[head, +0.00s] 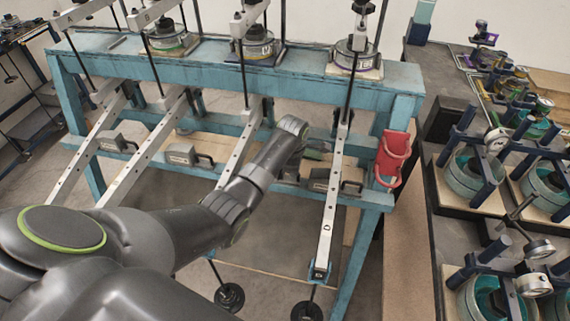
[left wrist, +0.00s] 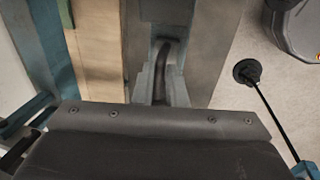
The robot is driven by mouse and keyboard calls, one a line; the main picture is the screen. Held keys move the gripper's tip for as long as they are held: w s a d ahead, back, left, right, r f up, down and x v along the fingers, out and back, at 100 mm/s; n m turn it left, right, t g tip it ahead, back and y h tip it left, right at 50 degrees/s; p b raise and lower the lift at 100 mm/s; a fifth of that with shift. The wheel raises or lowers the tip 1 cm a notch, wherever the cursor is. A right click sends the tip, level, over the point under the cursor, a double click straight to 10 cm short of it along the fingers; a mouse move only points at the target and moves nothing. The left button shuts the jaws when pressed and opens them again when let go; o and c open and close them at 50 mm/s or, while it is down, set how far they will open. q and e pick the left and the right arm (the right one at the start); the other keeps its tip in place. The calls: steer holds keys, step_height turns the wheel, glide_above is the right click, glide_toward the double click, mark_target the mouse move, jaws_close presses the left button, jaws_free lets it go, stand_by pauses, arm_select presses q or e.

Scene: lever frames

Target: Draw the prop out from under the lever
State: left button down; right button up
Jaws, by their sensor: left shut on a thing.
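My left arm reaches in from the left in the head view, across the third lever (head: 240,150). Its wrist hides the gripper and the prop there. In the left wrist view my left gripper (left wrist: 163,88) is shut on the dark curved handle (left wrist: 165,58) of a grey prop (left wrist: 158,14). From these frames I cannot tell whether this prop still touches the lever. Other grey props with handles sit at the other levers: one at the first (head: 115,139), one at the second (head: 182,155), one at the fourth (head: 319,181). My right gripper is not in view.
The blue frame (head: 395,110) carries the levers, with load cells (head: 355,62) on top. A red holder (head: 391,158) hangs at its right leg. Hanger weights (head: 229,296) hang low in front. More apparatus (head: 465,172) stands on the right bench.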

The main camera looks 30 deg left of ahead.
arm_select(q)
steer(key=c, duration=1.8)
jaws_free()
steer(key=shift+w+d, duration=0.1)
steer(key=shift+d, duration=0.15)
steer(key=o, duration=0.3)
steer(key=shift+d, duration=0.15)
steer(key=shift+a+r, duration=0.1)
steer(key=shift+a, duration=0.1)
steer(key=shift+r, duration=0.25)
steer(key=shift+s+d+r+p, duration=0.15)
steer(key=shift+s+r, duration=0.4)
steer(key=shift+r, duration=2.2)
steer(key=shift+s+d+r+p, duration=0.15)
steer(key=shift+s+r, duration=0.4)
steer(key=shift+r, duration=2.2)
steer(key=shift+s+d+r+p, duration=0.15)
steer(key=shift+s+r, duration=0.4)
steer(key=shift+r, duration=2.2)
